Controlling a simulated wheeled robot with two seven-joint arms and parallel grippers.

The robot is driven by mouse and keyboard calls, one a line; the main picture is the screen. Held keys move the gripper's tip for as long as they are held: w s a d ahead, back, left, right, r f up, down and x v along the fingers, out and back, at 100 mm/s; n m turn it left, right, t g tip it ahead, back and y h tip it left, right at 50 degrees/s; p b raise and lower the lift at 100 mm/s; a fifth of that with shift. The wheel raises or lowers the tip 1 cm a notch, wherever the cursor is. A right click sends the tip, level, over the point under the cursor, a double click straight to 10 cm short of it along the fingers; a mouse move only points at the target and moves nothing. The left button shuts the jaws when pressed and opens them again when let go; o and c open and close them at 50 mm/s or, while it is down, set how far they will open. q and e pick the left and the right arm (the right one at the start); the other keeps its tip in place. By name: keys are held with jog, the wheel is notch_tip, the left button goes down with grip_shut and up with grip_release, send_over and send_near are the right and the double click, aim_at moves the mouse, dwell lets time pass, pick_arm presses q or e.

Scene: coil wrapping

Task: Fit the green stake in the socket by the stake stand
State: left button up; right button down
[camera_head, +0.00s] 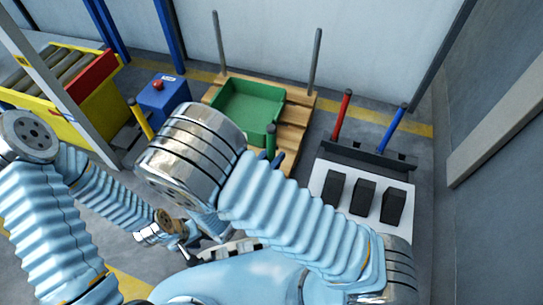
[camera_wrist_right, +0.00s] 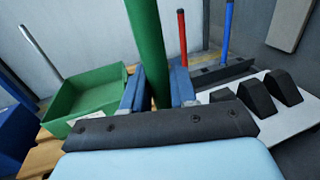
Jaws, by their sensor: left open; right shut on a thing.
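The green stake (camera_head: 270,137) stands roughly upright between the blue fingers of my right gripper (camera_head: 279,158). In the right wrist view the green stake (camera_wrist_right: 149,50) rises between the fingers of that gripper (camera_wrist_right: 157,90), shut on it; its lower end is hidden. The dark stake stand (camera_head: 365,156) is on the right, holding a red stake (camera_head: 341,115) and a blue stake (camera_head: 393,127). The held stake is left of the stand and apart from it. I cannot make out the empty socket. My left gripper (camera_head: 190,252) is open, low in the head view, partly hidden by my right arm.
A green bin (camera_head: 247,105) sits on a wooden pallet (camera_head: 297,115) with grey posts. A white board (camera_head: 329,209) with black wedge blocks lies before the stand. A blue box (camera_head: 163,100) with a red button and a yellow conveyor (camera_head: 90,105) are at left.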

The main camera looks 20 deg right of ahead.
pick_arm(q)
jog(key=shift+f+b, duration=0.35)
jog(key=shift+f, duration=0.1)
pick_arm(e)
jog(key=shift+f, duration=1.75)
jog(key=c, duration=0.8)
grip_release()
pick_arm(q)
jog(key=shift+w, duration=0.1)
pick_arm(e)
jog(key=shift+f, duration=0.1)
